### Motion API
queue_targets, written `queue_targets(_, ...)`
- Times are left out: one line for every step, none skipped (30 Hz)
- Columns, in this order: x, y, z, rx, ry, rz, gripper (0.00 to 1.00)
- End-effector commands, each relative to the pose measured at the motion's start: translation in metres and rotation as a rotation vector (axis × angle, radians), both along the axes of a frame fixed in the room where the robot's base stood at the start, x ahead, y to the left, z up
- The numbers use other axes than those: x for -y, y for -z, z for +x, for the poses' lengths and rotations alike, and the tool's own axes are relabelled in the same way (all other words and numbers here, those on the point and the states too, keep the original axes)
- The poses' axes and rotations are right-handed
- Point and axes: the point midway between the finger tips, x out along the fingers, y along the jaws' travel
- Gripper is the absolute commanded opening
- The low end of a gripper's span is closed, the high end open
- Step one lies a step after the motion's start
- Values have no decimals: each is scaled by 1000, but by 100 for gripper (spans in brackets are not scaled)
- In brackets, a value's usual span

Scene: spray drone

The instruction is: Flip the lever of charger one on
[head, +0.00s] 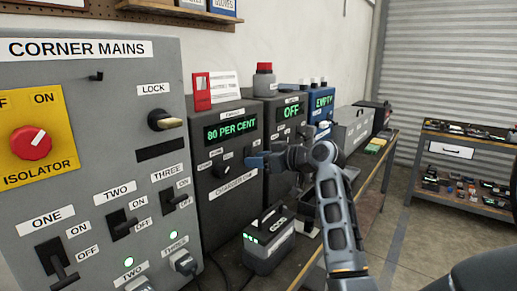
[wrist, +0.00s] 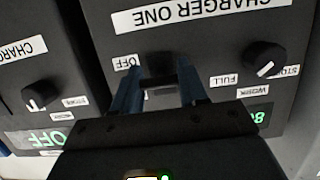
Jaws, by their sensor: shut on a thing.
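Charger one (head: 228,190) is a dark grey box with a green "80 PER CENT" display (head: 231,128). In the wrist view its front (wrist: 215,40) appears upside down, with an "OFF" label (wrist: 125,63) beside the lever. My gripper (head: 262,160) is at the right side of charger one's front. In the wrist view my gripper (wrist: 160,82) has its two blue fingers on either side of the small dark lever (wrist: 158,64), shut on it. The lever's exact position is hard to tell, as the fingers and gripper body partly hide it.
Charger one's selector knob (head: 222,169) is left of my gripper. A second charger showing "OFF" (head: 288,111) stands just right. A battery pack (head: 268,245) with green lights sits on the bench in front. The corner mains panel (head: 95,150) is at left. Open floor lies right of the bench.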

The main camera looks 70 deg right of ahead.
Motion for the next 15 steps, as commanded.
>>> queue_targets(0,-13,0,-38,0,11,12)
queue_targets(0,-14,0,-62,-2,16,12)
queue_targets(-1,-16,0,-94,-2,24,12)
queue_targets(-1,-17,0,-116,-3,30,12)
queue_targets(0,-18,0,-141,-2,35,12)
queue_targets(0,-19,0,-172,-2,43,12)
queue_targets(0,-20,0,-194,-2,48,12)
queue_targets(0,-20,0,-217,-2,54,12)
queue_targets(0,-21,1,-247,-2,61,12)
queue_targets(0,-22,1,-269,-2,66,12)
queue_targets(0,-22,1,-290,-1,72,12)
queue_targets(0,-22,1,-318,0,79,12)
queue_targets(0,-23,1,-338,-1,83,12)
queue_targets(0,-23,1,-358,-1,88,12)
queue_targets(0,-23,2,-384,-1,93,12)
